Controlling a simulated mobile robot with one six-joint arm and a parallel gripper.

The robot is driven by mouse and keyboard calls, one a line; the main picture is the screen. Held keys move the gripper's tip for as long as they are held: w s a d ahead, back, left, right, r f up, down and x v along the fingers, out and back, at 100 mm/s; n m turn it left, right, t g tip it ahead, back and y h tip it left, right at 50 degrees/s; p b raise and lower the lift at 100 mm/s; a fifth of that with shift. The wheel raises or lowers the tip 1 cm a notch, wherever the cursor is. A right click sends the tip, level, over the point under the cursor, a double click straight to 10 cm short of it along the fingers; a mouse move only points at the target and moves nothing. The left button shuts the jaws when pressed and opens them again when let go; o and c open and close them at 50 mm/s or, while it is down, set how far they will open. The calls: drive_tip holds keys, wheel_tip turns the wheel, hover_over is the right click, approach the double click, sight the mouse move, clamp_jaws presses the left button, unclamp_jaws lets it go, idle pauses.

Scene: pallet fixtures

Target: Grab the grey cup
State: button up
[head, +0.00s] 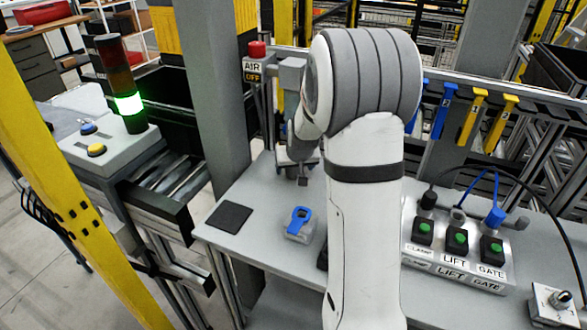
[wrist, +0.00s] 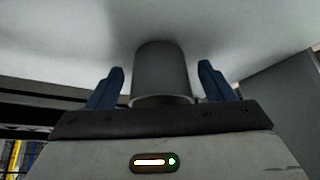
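A plain grey cylinder, which looks like the grey cup (wrist: 163,70), fills the middle of the wrist view. My gripper (wrist: 162,82) has its two blue fingers apart, one on each side of the cup. A gap shows between each finger and the cup's side, so the cup is between the fingers but not clamped. The cup's near end is close to the dark palm; I cannot tell if they touch. In the head view my own arm covers much of the bench, and I cannot make out the cup there.
On the grey bench (head: 262,262) lie a dark square pad (head: 229,217) and a grey block with a blue clip (head: 299,221). A control box (head: 458,255) with green buttons and cables stands at right. A grey post (head: 212,95) rises at the bench's left.

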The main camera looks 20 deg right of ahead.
drive_tip(key=c, duration=1)
drive_tip(key=shift+r, duration=0.15)
